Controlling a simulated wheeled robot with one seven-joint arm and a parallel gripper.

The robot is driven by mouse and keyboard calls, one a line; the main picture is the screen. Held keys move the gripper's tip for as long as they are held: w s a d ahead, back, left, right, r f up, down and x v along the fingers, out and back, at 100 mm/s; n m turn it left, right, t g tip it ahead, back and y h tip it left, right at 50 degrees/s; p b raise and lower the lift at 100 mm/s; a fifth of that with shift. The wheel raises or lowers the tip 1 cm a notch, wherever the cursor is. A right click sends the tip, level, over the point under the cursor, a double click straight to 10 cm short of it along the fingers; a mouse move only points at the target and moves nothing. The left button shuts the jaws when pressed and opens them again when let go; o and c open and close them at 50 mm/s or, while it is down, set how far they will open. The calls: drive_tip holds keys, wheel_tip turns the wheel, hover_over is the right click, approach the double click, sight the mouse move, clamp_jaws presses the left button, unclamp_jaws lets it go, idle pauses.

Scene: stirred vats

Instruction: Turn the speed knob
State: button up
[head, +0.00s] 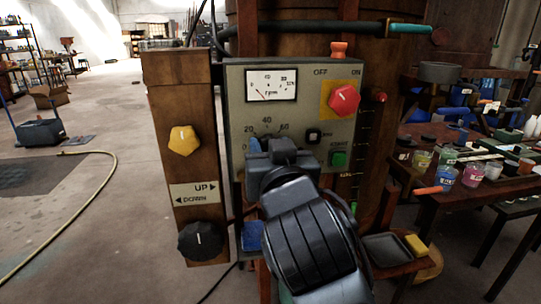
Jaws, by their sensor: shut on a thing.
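The grey control panel (235,110) stands in the middle of the head view. My gripper (267,148) is at its lower left, in front of a dial scale (267,127) marked 20, 40 and 60. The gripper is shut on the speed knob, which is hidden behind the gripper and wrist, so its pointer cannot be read. Above is an rpm meter (271,85) with its needle toward the low left end. A red knob (344,99) sits on a yellow plate under OFF and ON.
A wooden post left of the panel carries a yellow knob (184,140) and a black knob (200,241) below an UP/DOWN label (194,194). A green button (339,159) and a small black button (313,136) are right of my gripper. A cluttered table stands at the right.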

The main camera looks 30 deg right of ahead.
drive_tip(key=shift+m, duration=0.3)
drive_tip(key=o, duration=1.1)
drive_tip(key=shift+c, duration=0.2)
drive_tip(key=shift+s, duration=0.1)
drive_tip(key=b+v, duration=0.1)
drive_tip(key=v, duration=0.6)
drive_tip(key=shift+s+a, duration=0.15)
drive_tip(key=shift+s, duration=0.15)
